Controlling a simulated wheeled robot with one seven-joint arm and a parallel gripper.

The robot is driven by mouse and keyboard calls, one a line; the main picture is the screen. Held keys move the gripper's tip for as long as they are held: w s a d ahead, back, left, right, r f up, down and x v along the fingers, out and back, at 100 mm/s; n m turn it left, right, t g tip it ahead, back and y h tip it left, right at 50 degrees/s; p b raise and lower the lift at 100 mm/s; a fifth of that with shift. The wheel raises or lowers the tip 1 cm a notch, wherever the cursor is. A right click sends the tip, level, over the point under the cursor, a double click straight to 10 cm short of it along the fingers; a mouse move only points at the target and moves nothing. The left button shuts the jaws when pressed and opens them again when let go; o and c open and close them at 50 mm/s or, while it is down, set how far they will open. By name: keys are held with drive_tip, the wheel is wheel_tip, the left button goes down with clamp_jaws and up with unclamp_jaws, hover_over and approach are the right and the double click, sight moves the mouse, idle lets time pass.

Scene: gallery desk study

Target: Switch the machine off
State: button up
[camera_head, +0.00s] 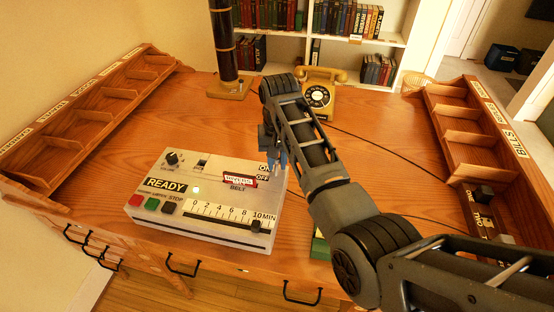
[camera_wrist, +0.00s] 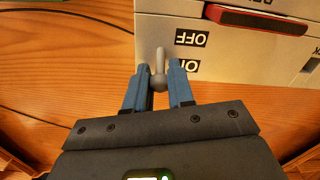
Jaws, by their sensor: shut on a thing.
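The machine (camera_head: 215,232) is a pale grey box on the wooden desk, with a READY label, coloured buttons, a minute scale and ON and OFF labels at its back right corner. In the wrist view the machine (camera_wrist: 215,70) fills the upper right. A grey lever (camera_wrist: 159,65) stands at its side by the upside-down OFF and ON labels. My gripper (camera_wrist: 158,85) is shut on this lever, its blue fingers on either side of the lever's lower part. In the head view my gripper (camera_head: 276,158) is at the machine's back right corner, and the lever is mostly hidden.
A yellow telephone (camera_head: 318,92) and a dark column (camera_head: 224,45) stand at the back of the desk. Wooden organisers stand at left (camera_head: 95,112) and right (camera_head: 475,130). A green object (camera_head: 320,245) lies partly behind my arm. Desk between machine and left organiser is clear.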

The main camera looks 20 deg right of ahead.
sight(275, 170)
clamp_jaws()
drive_tip(key=shift+s, duration=0.1)
drive_tip(key=t+h, duration=0.1)
drive_tip(key=s+a+t+h, duration=0.1)
drive_tip(key=t+h, duration=0.1)
drive_tip(key=t, duration=0.1)
drive_tip(key=shift+s+a+r, duration=0.1)
drive_tip(key=shift+s+a, duration=0.05)
drive_tip(key=shift+s, duration=0.15)
drive_tip(key=t+h+b, duration=0.1)
drive_tip(key=s+t+h+b, duration=0.1)
drive_tip(key=t, duration=0.1)
drive_tip(key=shift+a+f+b, duration=0.2)
drive_tip(key=shift+a+b, duration=0.15)
drive_tip(key=shift+a, duration=0.05)
drive_tip(key=shift+s+a+t+h+b, duration=0.15)
drive_tip(key=shift+t+h+b, duration=0.25)
drive_tip(key=shift+t+b, duration=0.25)
drive_tip(key=shift+r, duration=0.1)
drive_tip(key=o, duration=0.7)
unclamp_jaws()
